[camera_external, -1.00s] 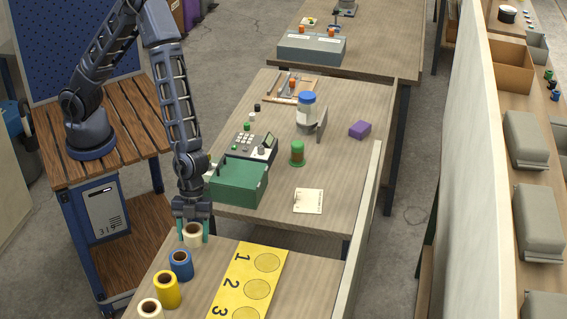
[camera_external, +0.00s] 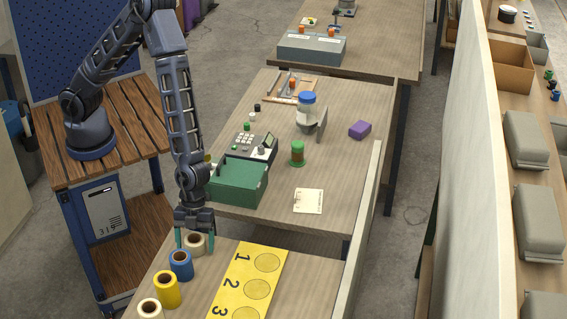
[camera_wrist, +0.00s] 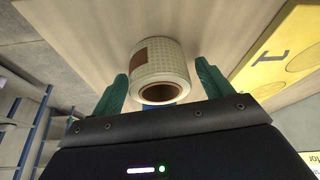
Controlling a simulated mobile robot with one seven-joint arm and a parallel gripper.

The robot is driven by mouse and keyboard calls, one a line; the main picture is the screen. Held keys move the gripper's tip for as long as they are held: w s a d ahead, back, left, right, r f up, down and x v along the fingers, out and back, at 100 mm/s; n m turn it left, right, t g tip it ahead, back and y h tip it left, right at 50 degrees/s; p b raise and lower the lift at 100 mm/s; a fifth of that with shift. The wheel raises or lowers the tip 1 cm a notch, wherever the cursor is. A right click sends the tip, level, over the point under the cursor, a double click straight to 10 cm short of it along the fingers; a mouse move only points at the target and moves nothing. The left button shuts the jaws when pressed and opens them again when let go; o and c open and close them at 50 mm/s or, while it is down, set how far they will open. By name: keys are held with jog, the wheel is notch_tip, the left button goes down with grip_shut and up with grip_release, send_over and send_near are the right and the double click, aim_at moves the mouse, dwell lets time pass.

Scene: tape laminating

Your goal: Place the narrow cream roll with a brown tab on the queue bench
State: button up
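The cream roll with a brown tab (camera_wrist: 160,68) stands on the near bench (camera_external: 201,296) between the fingers of my gripper in the wrist view. Its brown patch shows on its upper left side. The same roll (camera_external: 196,245) is partly hidden by my gripper in the external view. My gripper (camera_external: 196,243) is low over the bench with green fingers spread either side of the roll. In the wrist view my gripper (camera_wrist: 160,88) is open, with gaps between fingers and roll.
A blue roll (camera_external: 181,266), a yellow roll (camera_external: 167,290) and another cream roll (camera_external: 149,309) stand in a line nearer the camera. A yellow board (camera_external: 238,285) with numbered circles lies to the right. A green box (camera_external: 238,186) stands on the bench behind.

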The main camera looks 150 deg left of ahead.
jog(key=v, duration=1.1)
jog(key=s+d+r+n+y, duration=0.1)
jog(key=s+d+r, duration=0.3)
jog(key=r, duration=0.3)
jog(key=s+d+r+y, duration=0.1)
jog(key=s+d+r, duration=0.3)
jog(key=r, duration=0.2)
jog(key=s+d+r+n, duration=0.2)
jog(key=s+r, duration=0.3)
jog(key=s, duration=0.4)
jog(key=s+d+r+n, duration=0.2)
jog(key=s+d+r, duration=0.3)
jog(key=s, duration=0.5)
jog(key=s+d+r+n+t, duration=0.1)
jog(key=s+d+r, duration=0.2)
jog(key=s, duration=0.7)
notch_tip(320, 180, up, 2)
jog(key=shift+d+r+n, duration=0.15)
jog(key=shift+r+n, duration=0.1)
jog(key=shift+n, duration=0.15)
